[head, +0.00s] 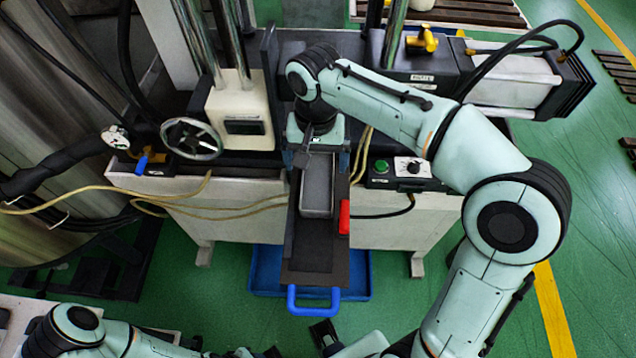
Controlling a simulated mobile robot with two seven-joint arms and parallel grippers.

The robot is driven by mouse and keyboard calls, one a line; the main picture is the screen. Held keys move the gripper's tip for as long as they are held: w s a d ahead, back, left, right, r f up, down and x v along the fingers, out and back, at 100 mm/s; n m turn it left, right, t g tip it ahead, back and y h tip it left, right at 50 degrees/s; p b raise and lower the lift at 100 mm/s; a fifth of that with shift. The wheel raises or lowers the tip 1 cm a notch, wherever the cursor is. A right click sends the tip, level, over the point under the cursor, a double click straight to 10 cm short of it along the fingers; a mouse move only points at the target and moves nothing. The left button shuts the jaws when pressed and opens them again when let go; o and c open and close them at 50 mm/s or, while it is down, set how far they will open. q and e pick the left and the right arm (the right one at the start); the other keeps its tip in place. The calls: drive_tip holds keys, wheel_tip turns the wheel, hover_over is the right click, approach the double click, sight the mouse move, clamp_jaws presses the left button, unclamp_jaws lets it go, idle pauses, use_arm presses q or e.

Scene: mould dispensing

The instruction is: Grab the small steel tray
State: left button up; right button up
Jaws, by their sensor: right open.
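The small steel tray (317,192) is a narrow grey open box. It sits lengthwise on a dark slide plate (313,262) that juts out from the front of the machine. My right gripper (316,160) is open, pointing down at the far end of the tray. Its wrist hides that end, and I cannot tell whether the fingers touch the tray. My left arm lies low along the bottom edge. Dark parts near the bottom centre may be its left gripper (324,334), cut by the frame, with its jaw state unclear.
A blue handle (313,300) sticks out at the plate's near end, above a blue bin (265,270) on the floor. A red part (344,217) is at the plate's right side. A control box (400,171) and handwheel (191,138) flank it. Yellow hoses cross the left front.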

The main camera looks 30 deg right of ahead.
sight(318, 184)
drive_tip(key=f, duration=0.3)
drive_tip(key=f+b, duration=0.1)
drive_tip(key=f, duration=0.1)
drive_tip(key=shift+s+f, duration=0.25)
drive_tip(key=shift+f, duration=0.1)
drive_tip(key=c, duration=1.2)
drive_tip(key=shift+r, duration=0.1)
